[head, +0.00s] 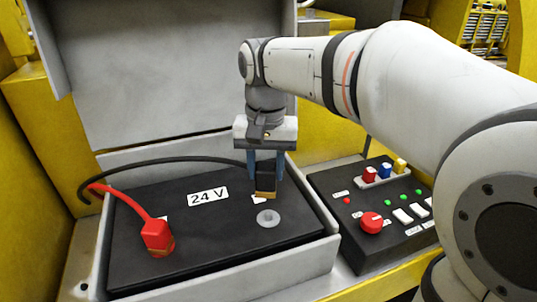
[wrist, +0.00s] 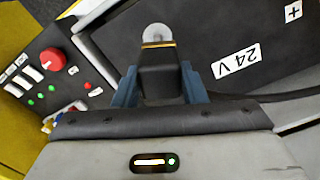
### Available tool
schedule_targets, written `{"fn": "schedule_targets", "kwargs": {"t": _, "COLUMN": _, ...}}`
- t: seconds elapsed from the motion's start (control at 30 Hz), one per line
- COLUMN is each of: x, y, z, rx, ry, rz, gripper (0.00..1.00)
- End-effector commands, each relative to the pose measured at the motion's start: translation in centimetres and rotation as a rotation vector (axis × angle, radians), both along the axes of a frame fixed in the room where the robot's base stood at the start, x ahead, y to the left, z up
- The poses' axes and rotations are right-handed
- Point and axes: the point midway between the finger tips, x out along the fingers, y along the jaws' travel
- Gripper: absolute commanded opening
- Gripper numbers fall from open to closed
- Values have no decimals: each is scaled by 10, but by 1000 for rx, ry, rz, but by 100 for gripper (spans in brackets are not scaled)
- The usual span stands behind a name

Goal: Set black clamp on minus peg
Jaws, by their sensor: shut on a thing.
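My gripper (head: 266,174) is shut on the black clamp (head: 265,184), one blue finger on each side. The clamp hangs upright with its brass-coloured lower edge downward, and appears to be above the battery top. The bare grey peg (head: 268,218) with its round base stands just in front of the clamp in the head view. In the wrist view the peg (wrist: 156,35) shows just past the end of the black clamp (wrist: 160,78), partly hidden by it. A small white label behind the clamp is mostly covered. The red clamp (head: 157,236) sits on the left of the battery.
The black 24 V battery (head: 205,230) lies in a grey box (head: 285,270) with its raised lid (head: 175,75) behind. A black cable (head: 150,160) arcs to the clamp; a red cable (head: 125,197) runs to the red clamp. A control panel (head: 385,235) stands close on the right.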

Motion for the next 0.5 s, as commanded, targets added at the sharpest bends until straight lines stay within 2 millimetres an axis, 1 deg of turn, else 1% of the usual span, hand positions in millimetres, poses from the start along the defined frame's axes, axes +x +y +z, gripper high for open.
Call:
{"fn": "schedule_targets", "kwargs": {"t": 0.2, "x": 2, "y": -6, "z": -20, "rx": 0, "ry": -1, "rz": -17, "gripper": 2}}
{"fn": "schedule_targets", "kwargs": {"t": 0.5, "x": 3, "y": -10, "z": -50, "rx": 0, "ry": -1, "rz": -26, "gripper": 2}}
